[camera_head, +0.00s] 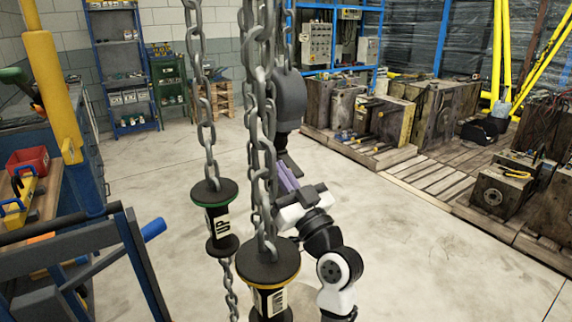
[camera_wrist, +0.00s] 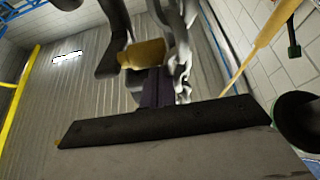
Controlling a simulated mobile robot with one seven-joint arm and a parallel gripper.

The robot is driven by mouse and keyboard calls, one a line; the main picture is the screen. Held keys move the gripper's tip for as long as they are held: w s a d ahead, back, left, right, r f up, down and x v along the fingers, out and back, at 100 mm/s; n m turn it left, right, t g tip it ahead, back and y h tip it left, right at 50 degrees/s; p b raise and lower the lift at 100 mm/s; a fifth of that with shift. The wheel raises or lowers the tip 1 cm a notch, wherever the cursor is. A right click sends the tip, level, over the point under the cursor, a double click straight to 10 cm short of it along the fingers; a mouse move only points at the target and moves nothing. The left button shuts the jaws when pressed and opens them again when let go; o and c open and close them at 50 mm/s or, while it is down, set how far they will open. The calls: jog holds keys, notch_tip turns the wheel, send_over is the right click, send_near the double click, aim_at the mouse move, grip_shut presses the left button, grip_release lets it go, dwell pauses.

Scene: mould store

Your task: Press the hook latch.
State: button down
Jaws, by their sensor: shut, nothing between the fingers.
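The dark hook (camera_head: 283,145) hangs below a dark grey rounded block (camera_head: 289,98) in the head view, partly behind the hanging chains. In the wrist view the dark hook (camera_wrist: 113,38) is close, with a brass-coloured piece (camera_wrist: 143,53) across its opening that looks like the latch. My gripper (camera_head: 285,166) is just below the hook, with its purple fingers pointing up. It also shows in the wrist view (camera_wrist: 155,74), shut and empty. Its fingertips are at or very near the brass piece; I cannot tell whether they touch.
Grey chains (camera_head: 262,110) hang in front of my gripper, ending at a black and yellow drum (camera_head: 268,270). Another chain carries a green-rimmed black drum (camera_head: 213,195). A blue-framed bench (camera_head: 125,235) stands at left. Moulds (camera_head: 388,118) on pallets stand at right. The floor between is clear.

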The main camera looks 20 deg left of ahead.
jog(key=shift+f+b, duration=0.3)
jog(key=shift+b, duration=0.2)
jog(key=shift+f+b, duration=0.1)
jog(key=shift+b, duration=0.65)
